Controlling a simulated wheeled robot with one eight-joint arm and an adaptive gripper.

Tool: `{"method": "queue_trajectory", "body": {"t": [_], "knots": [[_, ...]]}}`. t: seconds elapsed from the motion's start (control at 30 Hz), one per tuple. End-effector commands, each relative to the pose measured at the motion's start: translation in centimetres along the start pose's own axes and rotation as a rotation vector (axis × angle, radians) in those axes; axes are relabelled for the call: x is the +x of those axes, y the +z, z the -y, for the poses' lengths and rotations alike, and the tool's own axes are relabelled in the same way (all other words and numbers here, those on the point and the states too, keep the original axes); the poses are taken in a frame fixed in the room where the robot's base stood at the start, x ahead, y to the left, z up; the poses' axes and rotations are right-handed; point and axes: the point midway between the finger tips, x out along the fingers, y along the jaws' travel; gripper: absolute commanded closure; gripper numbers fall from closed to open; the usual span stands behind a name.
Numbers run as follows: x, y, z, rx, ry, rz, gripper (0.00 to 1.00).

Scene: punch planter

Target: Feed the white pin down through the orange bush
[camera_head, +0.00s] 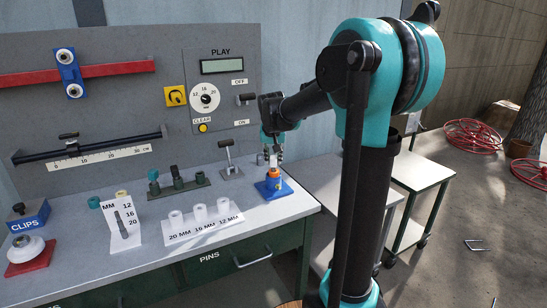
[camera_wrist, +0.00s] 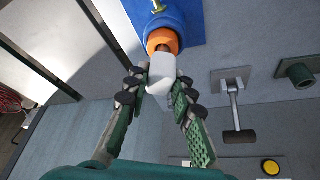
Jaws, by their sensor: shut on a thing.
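My gripper (camera_head: 272,153) is at the back right of the bench, pointing down above the orange bush (camera_head: 272,172). The bush stands upright on a blue base (camera_head: 272,188). My gripper is shut on the white pin (camera_head: 273,161). In the wrist view, the white pin (camera_wrist: 162,72) sits between the green-padded fingers (camera_wrist: 161,82). Its far end overlaps the rim of the orange bush (camera_wrist: 160,38), whose dark opening shows beside it. I cannot tell whether the pin's tip is inside the bush or just above it.
A white pin stand (camera_head: 203,222) marked 20, 16 and 12 mm is left of the blue base. The upright panel (camera_head: 120,100) is close behind. The bench's right edge is near the base.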

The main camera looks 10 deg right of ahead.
Motion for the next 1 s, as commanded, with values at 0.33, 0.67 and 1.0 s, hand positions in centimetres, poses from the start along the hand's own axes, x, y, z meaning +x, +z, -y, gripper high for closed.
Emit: {"method": "queue_trajectory", "body": {"t": [0.33,0.67,1.0], "knots": [[0.7,0.3,0.0,0.0,0.0,0.0,1.0],[1.4,0.6,0.0,0.0,0.0,0.0,1.0],[2.1,0.9,0.0,0.0,0.0,0.0,1.0]]}}
